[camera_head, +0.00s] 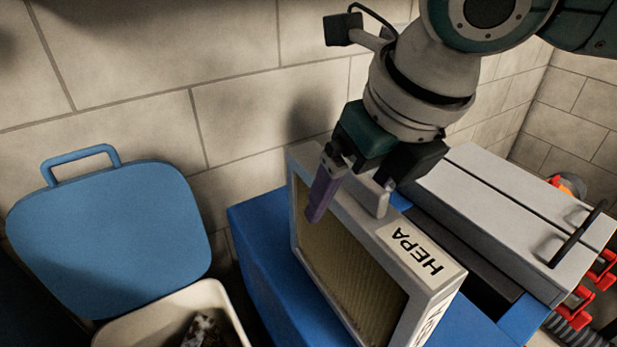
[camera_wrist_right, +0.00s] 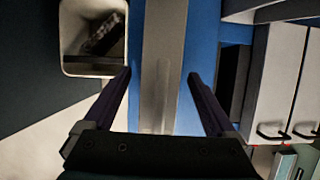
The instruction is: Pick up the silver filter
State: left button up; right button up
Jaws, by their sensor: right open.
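The silver filter (camera_head: 395,225) is a boxy pale-grey frame with a yellowish pleated face and a HEPA label. It stands on edge on a blue surface in the head view. In the right wrist view its top edge (camera_wrist_right: 163,70) is a grey strip between the fingers. My right gripper (camera_head: 345,197) is open over the filter's top edge. One purple finger hangs in front of the pleated face; the far finger is mostly hidden in the head view. In the wrist view both fingers (camera_wrist_right: 160,78) flank the strip with gaps on each side. My left gripper is not in view.
A cream bin (camera_head: 214,293) holding a dark object stands at lower left, with a blue lid-like panel (camera_head: 110,235) behind it. A grey box (camera_head: 500,205) with a black handle sits right of the filter, beside red clamps (camera_head: 577,305). A tiled wall (camera_head: 250,110) is behind.

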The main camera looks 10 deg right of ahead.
jog(key=shift+w+f, duration=0.1)
jog(key=shift+f, duration=0.2)
grip_shut()
dwell(0.5)
jog(key=shift+r, duration=0.1)
